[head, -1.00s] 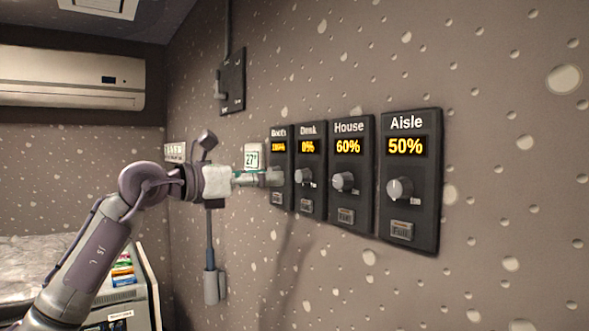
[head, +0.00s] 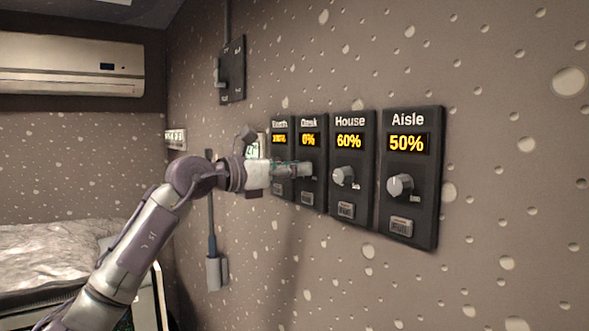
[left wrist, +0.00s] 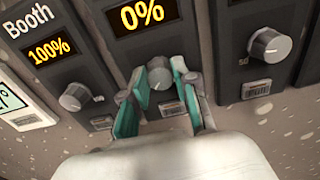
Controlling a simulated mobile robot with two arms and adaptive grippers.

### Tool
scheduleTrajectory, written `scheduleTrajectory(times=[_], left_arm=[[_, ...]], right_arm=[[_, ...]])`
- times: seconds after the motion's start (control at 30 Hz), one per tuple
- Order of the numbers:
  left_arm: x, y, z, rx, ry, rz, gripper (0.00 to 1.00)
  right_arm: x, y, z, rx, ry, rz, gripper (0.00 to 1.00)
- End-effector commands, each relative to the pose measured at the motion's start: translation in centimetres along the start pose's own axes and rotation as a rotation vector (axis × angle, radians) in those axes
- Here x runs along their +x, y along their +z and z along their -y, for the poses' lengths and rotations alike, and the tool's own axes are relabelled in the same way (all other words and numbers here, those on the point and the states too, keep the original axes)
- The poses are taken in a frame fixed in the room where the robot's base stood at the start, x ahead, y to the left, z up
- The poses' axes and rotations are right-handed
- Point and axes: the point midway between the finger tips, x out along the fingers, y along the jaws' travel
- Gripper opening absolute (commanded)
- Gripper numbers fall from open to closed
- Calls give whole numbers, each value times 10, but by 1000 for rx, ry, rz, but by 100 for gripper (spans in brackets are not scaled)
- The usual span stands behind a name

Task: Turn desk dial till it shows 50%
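The desk panel (head: 311,190) reads 0% on its yellow display (head: 309,139). My left gripper (head: 303,169) reaches the desk panel from the left. In the left wrist view its teal-padded fingers (left wrist: 162,92) are apart, one on each side of the desk dial. I cannot tell whether the pads touch the dial. My right gripper is not in view.
The booth panel (left wrist: 58,65), at 100%, is just left of the desk panel. The house panel (head: 352,119), at 60%, and the aisle panel (head: 410,222), at 50%, are to the right. A dark switch box (head: 232,68) is above left. A bed (head: 45,255) is at lower left.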

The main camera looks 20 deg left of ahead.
Motion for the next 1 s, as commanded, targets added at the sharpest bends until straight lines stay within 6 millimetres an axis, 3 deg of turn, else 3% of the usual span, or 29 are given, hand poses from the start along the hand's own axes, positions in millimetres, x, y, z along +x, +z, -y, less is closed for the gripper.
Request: scheduleTrajectory(times=[0.03, 0.1, 0.53, 1.0], left_arm=[[0, 0, 0, 0, 0, 0, 11], [0, 0, 0, 0, 0, 0, 0], [0, 1, 0, 78, 2, 1, 0], [0, 1, 1, 471, 2, 1, 0]], right_arm=[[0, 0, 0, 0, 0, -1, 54], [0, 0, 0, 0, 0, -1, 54], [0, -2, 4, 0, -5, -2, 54], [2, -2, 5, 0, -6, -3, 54]])
